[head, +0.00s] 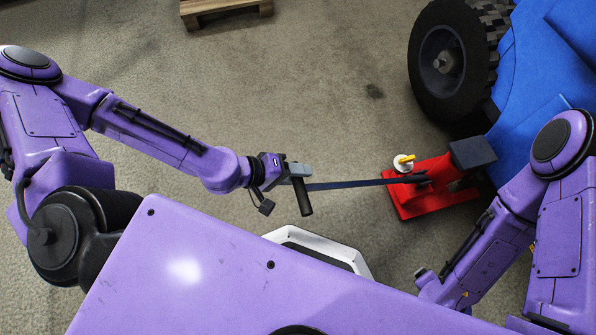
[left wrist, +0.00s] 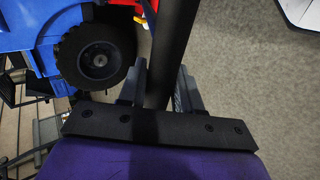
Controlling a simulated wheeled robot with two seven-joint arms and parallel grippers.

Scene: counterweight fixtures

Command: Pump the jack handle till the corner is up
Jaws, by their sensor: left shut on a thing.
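The red jack (head: 440,190) stands on the floor at the right in the head view, with its dark lifting pad (head: 473,153) at the edge of the blue vehicle (head: 545,75). I cannot tell if the pad touches it. The long dark handle (head: 350,184) runs left from the jack, nearly level in the picture, to a black grip. My left gripper (head: 299,173) is shut on the handle near this end. In the left wrist view, the handle (left wrist: 174,45) passes between both fingers (left wrist: 160,88). My right arm is partly visible; its gripper is hidden.
A black wheel (head: 447,60) is beside the jack; its contact with the floor is unclear. A white disc with a yellow lever (head: 404,161) sits at the jack's back left. A wooden pallet (head: 225,10) lies at the top. The carpet between is clear.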

